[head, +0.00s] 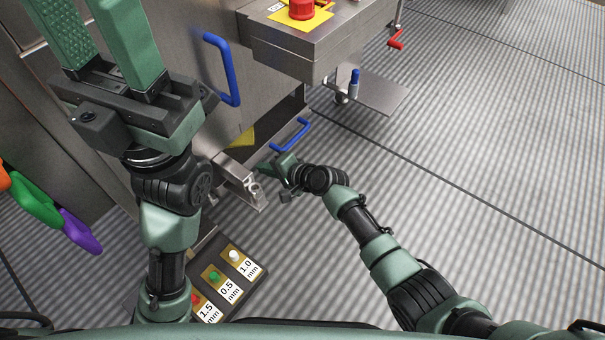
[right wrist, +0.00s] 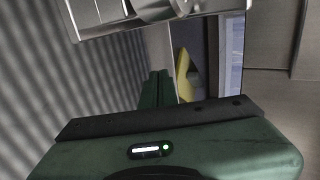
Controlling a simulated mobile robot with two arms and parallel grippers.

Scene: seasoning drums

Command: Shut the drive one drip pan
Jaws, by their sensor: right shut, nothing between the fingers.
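A small steel pan-like part (head: 238,182) sticks out low from the base of the steel machine; it looks like the drip pan, though no label is readable. A steel part with a bright edge, probably the same one, shows at the top of the right wrist view (right wrist: 105,22). My right gripper (head: 270,171) is low, just right of this part, its fingers together and empty; they also show in the right wrist view (right wrist: 156,90). I cannot tell whether they touch it. My left gripper (head: 98,45) is raised at the upper left, fingers wide apart and empty.
Blue handles stand on the machine's side (head: 228,70) and low down near my right gripper (head: 292,136). A red button (head: 301,8) sits on the steel box above.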

